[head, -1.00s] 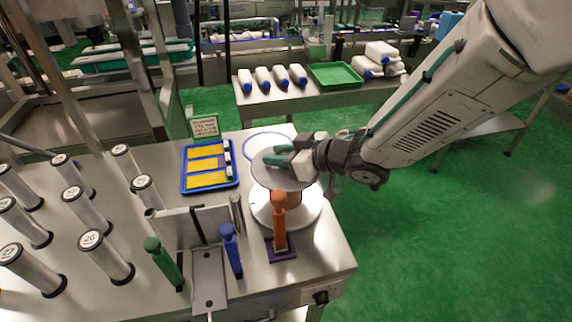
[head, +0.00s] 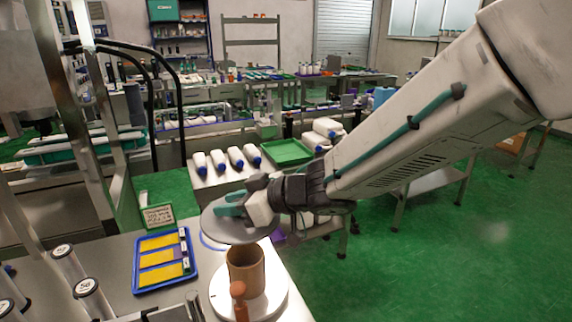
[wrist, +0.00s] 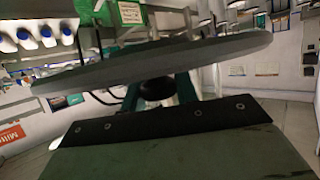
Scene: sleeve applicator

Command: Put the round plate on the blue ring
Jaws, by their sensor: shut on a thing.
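The round grey plate (head: 228,228) is held by my gripper (head: 236,206) in the head view. It is raised above the table, behind and above a brown cylinder (head: 245,270) on a white round base (head: 262,300). In the wrist view the plate (wrist: 170,62) shows nearly edge-on, a little tilted. The blue ring (head: 206,241) lies flat on the table; only its left edge shows, as the plate hides most of it. My gripper is shut on the plate.
A blue tray (head: 191,272) with yellow strips lies left of the ring, with a small sign (head: 158,216) behind it. An orange-handled tool (head: 239,300) stands in front of the cylinder. Clear tubes (head: 88,296) stand at the left. A bench with a green tray (head: 287,152) is behind.

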